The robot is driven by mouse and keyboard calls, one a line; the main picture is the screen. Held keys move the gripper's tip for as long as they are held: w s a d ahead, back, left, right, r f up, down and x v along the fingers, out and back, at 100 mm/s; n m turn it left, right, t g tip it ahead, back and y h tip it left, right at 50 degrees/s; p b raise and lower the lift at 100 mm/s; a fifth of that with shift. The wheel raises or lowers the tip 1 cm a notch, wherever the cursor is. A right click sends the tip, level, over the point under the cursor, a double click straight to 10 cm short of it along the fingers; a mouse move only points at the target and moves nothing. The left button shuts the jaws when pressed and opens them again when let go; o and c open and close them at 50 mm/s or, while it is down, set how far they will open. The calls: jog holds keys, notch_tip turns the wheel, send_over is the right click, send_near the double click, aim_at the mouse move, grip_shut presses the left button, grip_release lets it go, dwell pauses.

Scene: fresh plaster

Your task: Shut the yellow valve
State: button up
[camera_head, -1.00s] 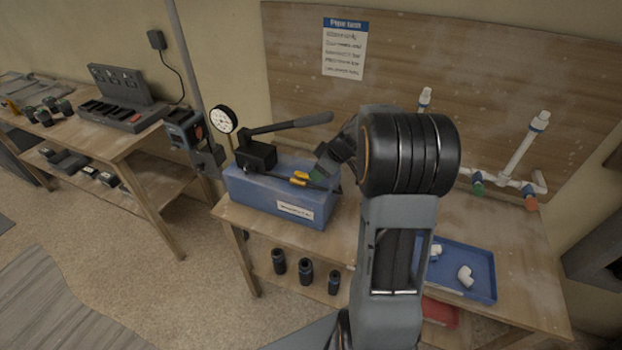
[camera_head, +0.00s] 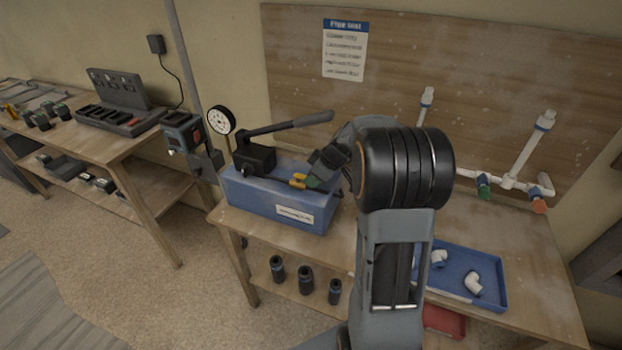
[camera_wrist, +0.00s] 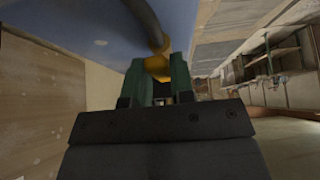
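The yellow valve (camera_head: 298,181) is on the front of the blue test pump (camera_head: 262,205), on the workbench. In the wrist view the yellow valve (camera_wrist: 158,66) lies between the two green fingers, below a dark curved hose or pipe. My gripper (camera_wrist: 160,78) looks closed on it, with no clear gap at either side. In the head view my gripper (camera_head: 314,182) reaches the valve from the right. My wrist hides part of the pump's right end, and the valve's exact angle is hard to tell.
A dark pump lever (camera_head: 290,125) rises above the valve, and a round gauge (camera_head: 221,120) stands behind. White piping with a green valve (camera_head: 484,186) and an orange-red valve (camera_head: 539,205) is at the right. A blue tray (camera_head: 488,290) holds white fittings.

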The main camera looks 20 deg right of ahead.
jog(key=c, duration=0.3)
jog(key=shift+s+a+f+m+t+h+b, duration=0.2)
jog(key=shift+a+m+t+h+b, duration=0.15)
jog(key=shift+m+b, duration=0.35)
jog(key=shift+c, duration=0.2)
jog(key=m, duration=0.1)
jog(key=a+m+h+p, duration=0.1)
jog(key=m, duration=0.1)
jog(key=shift+s+a+r+t+h, duration=0.1)
jog(key=shift+s+r+t+h, duration=0.2)
jog(key=shift+r+t, duration=0.1)
jog(key=m+p, duration=0.1)
jog(key=a+m+h+p, duration=0.1)
jog(key=shift+s+r+p, duration=0.15)
jog(key=shift+r+p, duration=0.05)
jog(key=shift+p, duration=0.15)
jog(key=shift+a+f+m+h+p, duration=0.2)
jog(key=shift+m+h+p, duration=0.15)
jog(key=shift+m+p, duration=0.45)
jog(key=shift+f, duration=0.2)
